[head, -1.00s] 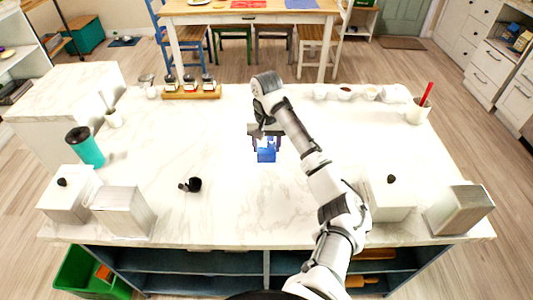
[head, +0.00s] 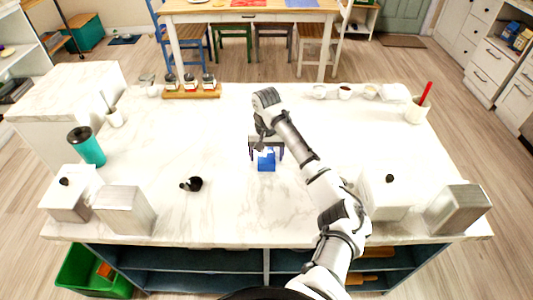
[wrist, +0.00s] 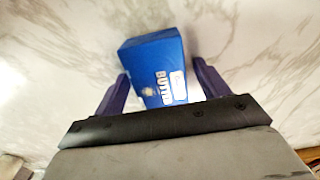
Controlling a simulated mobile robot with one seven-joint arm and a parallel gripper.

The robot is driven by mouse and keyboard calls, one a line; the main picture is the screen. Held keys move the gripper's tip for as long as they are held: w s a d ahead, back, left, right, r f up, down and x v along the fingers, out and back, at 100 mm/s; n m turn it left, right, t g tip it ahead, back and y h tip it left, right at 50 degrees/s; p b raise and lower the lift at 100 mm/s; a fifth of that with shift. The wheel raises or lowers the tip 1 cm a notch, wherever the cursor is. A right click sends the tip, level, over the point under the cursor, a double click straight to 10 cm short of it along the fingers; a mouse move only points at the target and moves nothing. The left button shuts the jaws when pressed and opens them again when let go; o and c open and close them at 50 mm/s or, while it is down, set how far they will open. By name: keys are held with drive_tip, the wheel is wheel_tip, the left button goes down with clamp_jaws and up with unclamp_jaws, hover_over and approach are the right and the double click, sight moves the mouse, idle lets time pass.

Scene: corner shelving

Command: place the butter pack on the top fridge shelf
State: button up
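The butter pack (head: 266,162) is a small blue box at the middle of the white marble counter. In the wrist view the butter pack (wrist: 155,65) shows its blue sides with white lettering, slightly turned between the fingers. My gripper (head: 266,153) reaches down over it, with one finger on each side. In the wrist view my gripper (wrist: 162,78) has its dark purple fingers apart, with a small gap beside the pack; it looks open. Whether a finger touches the pack is unclear. The fridge and its top shelf are not in view.
On the counter (head: 200,220) are a teal cup (head: 87,147), a dark small object (head: 191,184), white canisters at both front corners, a wooden jar rack (head: 192,94) and bowls at the back. The counter around the pack is clear.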

sight(266, 152)
wheel_tip(266, 152, up, 12)
drive_tip(key=shift+b, duration=0.4)
drive_tip(key=shift+r, duration=0.1)
